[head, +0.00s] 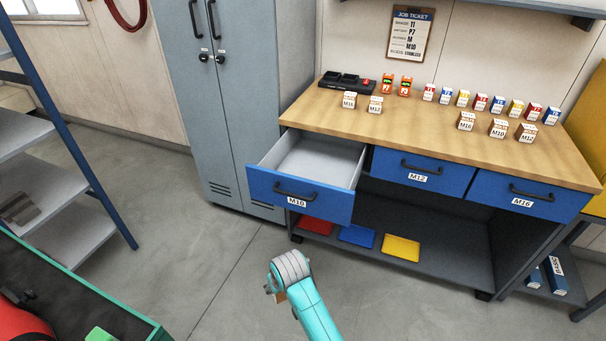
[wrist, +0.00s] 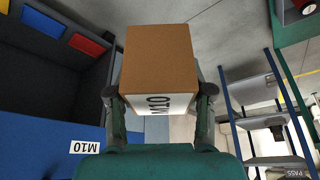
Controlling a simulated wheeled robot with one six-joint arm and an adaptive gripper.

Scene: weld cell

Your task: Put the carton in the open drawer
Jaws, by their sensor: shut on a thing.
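A brown carton (wrist: 158,58) with a white M10 label is held in my gripper (wrist: 158,95), one finger on each side of it. In the head view my gripper (head: 274,290) is low in front of the workbench, and only a small brown part of the carton (head: 281,297) shows past it. The open drawer (head: 300,193), blue-fronted and marked M10, is pulled out at the bench's left end. Its grey inside looks empty. The gripper is in front of and below the drawer, apart from it. The drawer's blue front (wrist: 40,150) also shows in the wrist view.
The M12 drawer (head: 424,172) and M16 drawer (head: 527,198) are closed. Several small boxes stand on the benchtop (head: 420,122). A grey locker (head: 238,100) stands left of the bench. A shelf rack (head: 60,225) and green-edged container (head: 110,300) are at left. The floor between is clear.

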